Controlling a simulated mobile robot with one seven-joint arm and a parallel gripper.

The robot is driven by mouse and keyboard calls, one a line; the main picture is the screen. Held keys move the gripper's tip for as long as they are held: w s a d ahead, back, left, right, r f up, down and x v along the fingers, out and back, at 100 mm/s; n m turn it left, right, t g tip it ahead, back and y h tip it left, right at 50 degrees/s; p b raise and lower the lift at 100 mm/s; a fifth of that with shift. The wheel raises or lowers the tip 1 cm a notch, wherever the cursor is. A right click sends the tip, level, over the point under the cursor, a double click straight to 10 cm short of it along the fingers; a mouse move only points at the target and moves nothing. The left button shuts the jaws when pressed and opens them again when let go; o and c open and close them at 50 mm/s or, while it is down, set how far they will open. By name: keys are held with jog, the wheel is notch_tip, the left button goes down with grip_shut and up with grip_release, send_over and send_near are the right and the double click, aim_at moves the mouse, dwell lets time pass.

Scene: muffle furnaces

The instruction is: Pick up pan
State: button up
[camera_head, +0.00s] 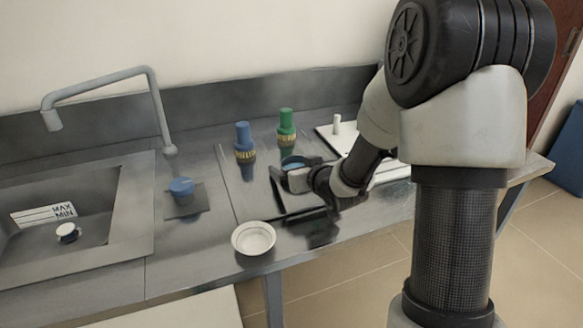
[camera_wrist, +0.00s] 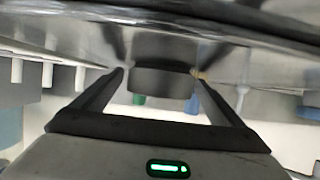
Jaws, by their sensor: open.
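A low, dark, round thing (camera_wrist: 163,80), probably the pan, shows between my finger tips in the wrist view. In the wrist view, my gripper (camera_wrist: 160,82) is open, with one finger on each side of the dark thing. I cannot tell whether the fingers touch it. A shallow white dish (camera_head: 254,238) stands apart, near the front edge.
Blue (camera_head: 245,150) and green (camera_head: 287,127) capped bottles stand behind my gripper. A blue-topped item (camera_head: 181,187) sits on a dark pad to the left, beside a sink (camera_head: 100,215) with a tall tap (camera_head: 152,95). A white board (camera_head: 325,138) lies at the back right.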

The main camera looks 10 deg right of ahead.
jog(key=shift+s, duration=0.1)
jog(key=c, duration=0.3)
jog(key=shift+r, duration=0.1)
jog(key=c, duration=1.6)
notch_tip(320, 180, up, 10)
jog(key=p, duration=0.3)
jog(key=shift+p, duration=0.3)
